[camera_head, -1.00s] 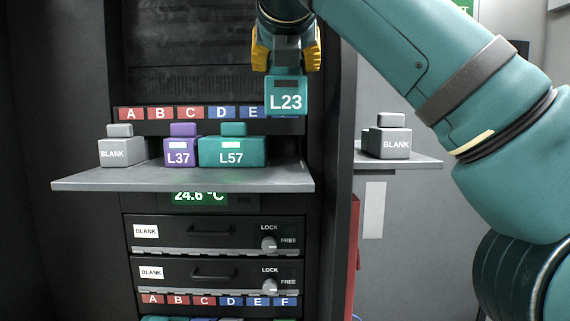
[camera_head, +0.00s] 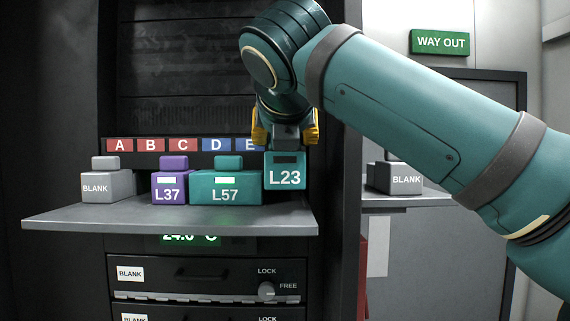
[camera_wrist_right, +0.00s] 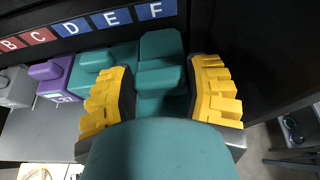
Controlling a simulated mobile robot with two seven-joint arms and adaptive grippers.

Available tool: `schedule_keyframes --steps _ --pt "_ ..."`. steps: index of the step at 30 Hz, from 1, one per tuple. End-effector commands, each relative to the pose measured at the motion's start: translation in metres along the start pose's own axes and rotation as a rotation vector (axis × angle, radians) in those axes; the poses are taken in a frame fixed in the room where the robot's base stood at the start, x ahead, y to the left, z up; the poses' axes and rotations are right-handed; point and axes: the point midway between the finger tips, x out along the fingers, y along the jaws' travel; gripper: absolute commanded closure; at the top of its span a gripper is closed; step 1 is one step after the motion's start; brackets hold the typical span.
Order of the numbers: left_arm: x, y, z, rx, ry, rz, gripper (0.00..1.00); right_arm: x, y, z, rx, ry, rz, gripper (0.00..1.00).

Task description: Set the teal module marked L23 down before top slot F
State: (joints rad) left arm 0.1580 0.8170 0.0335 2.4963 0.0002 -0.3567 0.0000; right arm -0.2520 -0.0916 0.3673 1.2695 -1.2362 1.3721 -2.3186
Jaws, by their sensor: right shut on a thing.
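The teal module marked L23 (camera_head: 285,178) is upright at the right end of the grey shelf (camera_head: 170,222), just right of the teal L57 module (camera_head: 226,190). Its lower edge looks a little higher than that of L57; I cannot tell whether it touches the shelf. My right gripper (camera_head: 285,136) is shut on it from above. In the right wrist view its yellow fingers (camera_wrist_right: 163,95) flank the teal module. The label F (camera_wrist_right: 154,11) shows behind it there, but is hidden in the head view. My left gripper is not in view.
A purple L37 module (camera_head: 169,187) and a grey BLANK module (camera_head: 107,186) stand further left on the shelf. Another BLANK module (camera_head: 403,180) rests on a side ledge at right. The rack's dark side post (camera_head: 337,215) stands close to the right of L23.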

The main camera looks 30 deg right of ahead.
Motion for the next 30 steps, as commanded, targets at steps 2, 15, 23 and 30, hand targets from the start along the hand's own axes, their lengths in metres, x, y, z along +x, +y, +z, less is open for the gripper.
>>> schedule_keyframes --steps 2,15,23,30 --pt "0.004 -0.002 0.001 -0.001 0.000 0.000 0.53 0.003 -0.001 -0.008 -0.001 -0.001 -0.001 0.90" --pt "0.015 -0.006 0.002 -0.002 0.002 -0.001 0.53 0.014 -0.001 -0.034 0.001 -0.002 0.000 0.90" --pt "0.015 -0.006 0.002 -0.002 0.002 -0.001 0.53 0.015 0.000 -0.037 0.001 0.000 0.000 0.26" --pt "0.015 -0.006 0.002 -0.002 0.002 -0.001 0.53 0.015 0.000 -0.037 0.000 0.000 0.000 0.16"
